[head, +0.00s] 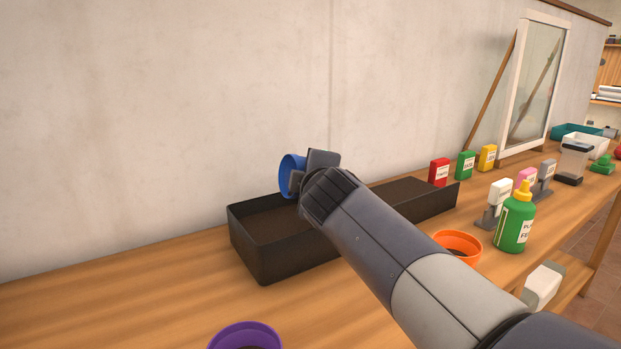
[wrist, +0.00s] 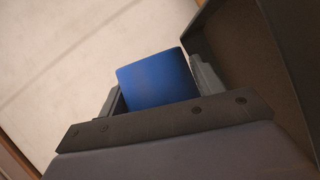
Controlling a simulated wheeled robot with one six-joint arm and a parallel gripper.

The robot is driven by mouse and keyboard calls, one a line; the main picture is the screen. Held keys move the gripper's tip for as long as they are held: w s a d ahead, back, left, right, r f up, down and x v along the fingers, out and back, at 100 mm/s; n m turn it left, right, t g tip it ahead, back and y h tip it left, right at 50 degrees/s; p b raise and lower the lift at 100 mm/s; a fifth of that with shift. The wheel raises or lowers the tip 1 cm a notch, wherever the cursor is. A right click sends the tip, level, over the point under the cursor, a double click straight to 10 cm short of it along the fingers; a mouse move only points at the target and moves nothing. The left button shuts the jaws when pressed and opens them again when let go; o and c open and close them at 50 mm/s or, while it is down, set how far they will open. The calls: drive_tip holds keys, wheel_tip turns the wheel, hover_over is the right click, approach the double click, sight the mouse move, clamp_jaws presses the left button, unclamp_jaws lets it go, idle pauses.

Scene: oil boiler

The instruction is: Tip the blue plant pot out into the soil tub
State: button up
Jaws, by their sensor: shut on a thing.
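The blue plant pot (head: 290,174) is held above the left part of the black soil tub (head: 268,254). It is tilted on its side, with its rim toward the left in the head view. My gripper (head: 309,180) is shut on the pot, and my arm hides part of both pot and tub. In the wrist view the pot's blue wall (wrist: 158,78) sits between the fingers of my gripper (wrist: 158,88). The tub also shows at the right of the wrist view (wrist: 285,60), with brown soil inside.
An orange pot (head: 457,240) and a purple pot (head: 246,335) stand on the wooden bench (head: 150,290). A green bottle (head: 514,222), seed packets (head: 466,165) and a framed pane (head: 533,85) are to the right. The wall stands close behind the tub.

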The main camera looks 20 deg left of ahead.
drive_tip(key=shift+s+a+f+n+t+b, duration=0.1)
drive_tip(key=shift+f+n+t+b, duration=0.3)
drive_tip(key=shift+b, duration=0.8)
drive_tip(key=shift+r, duration=0.25)
idle(0.5)
drive_tip(key=shift+r+p, duration=0.35)
drive_tip(key=shift+p, duration=0.6)
drive_tip(key=shift+m+g+p, duration=0.3)
drive_tip(key=shift+m+p, duration=0.1)
drive_tip(key=shift+p, duration=0.05)
drive_tip(key=p, duration=0.1)
drive_tip(key=m+p, duration=0.1)
drive_tip(key=p, duration=0.1)
drive_tip(key=shift+w+d+r+g, duration=0.2)
drive_tip(key=shift+g, duration=0.2)
drive_tip(key=shift+f+m+p, duration=0.1)
drive_tip(key=shift+m+p, duration=0.2)
drive_tip(key=shift+p, duration=0.65)
